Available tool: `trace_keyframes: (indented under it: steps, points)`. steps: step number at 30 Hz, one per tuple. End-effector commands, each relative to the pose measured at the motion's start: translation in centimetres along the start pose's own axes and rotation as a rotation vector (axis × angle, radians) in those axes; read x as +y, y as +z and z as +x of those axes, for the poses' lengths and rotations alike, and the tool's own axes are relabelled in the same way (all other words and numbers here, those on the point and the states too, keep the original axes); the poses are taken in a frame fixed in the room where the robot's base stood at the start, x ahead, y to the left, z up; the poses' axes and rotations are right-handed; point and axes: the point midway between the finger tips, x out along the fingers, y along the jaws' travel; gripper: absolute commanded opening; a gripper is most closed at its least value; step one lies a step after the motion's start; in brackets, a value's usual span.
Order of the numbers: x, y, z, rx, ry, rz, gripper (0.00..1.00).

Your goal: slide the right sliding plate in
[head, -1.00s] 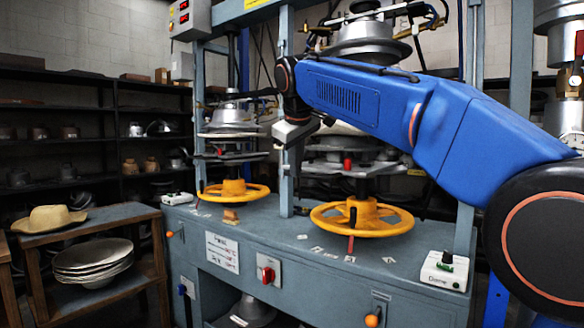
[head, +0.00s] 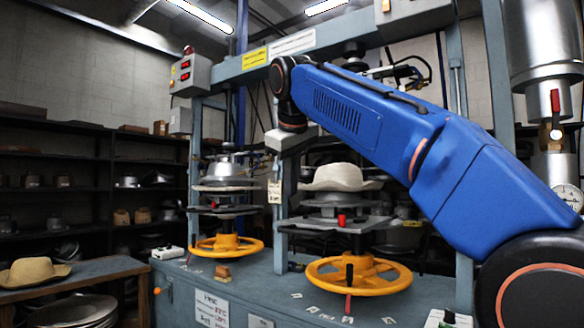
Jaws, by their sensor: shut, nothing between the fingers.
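The right sliding plate (head: 368,226) is a flat grey plate at the right press station, with a red knob (head: 341,220) at its front edge. A pale felt hat (head: 341,178) sits on a metal form above it. How far the plate stands out of the press is hard to judge. My gripper (head: 291,140), at the end of the blue arm, is shut and empty. It is up and left of the hat in the picture, apart from the plate and knob. Its fingertips are hard to make out against the grey post.
A yellow handwheel (head: 359,285) is below the right plate. The left station has its own plate (head: 222,211) and handwheel (head: 226,248). A grey post (head: 280,215) stands between stations. A straw hat (head: 33,271) lies on a wooden table (head: 95,267) at left.

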Motion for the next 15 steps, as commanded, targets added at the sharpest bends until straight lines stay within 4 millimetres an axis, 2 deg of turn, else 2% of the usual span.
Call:
trace_keyframes:
  steps: [3,7,12,15]
  points:
    - [-0.1,-0.1,-2.2,0.003,0.000,-0.001,0.00]
    - [0.0,-0.1,-3.8,0.002,0.001,-0.001,0.00]
    - [0.0,0.0,-4.7,-0.001,0.001,-0.005,0.00]
    - [-0.4,0.0,-4.5,-0.014,0.008,-0.056,0.00]
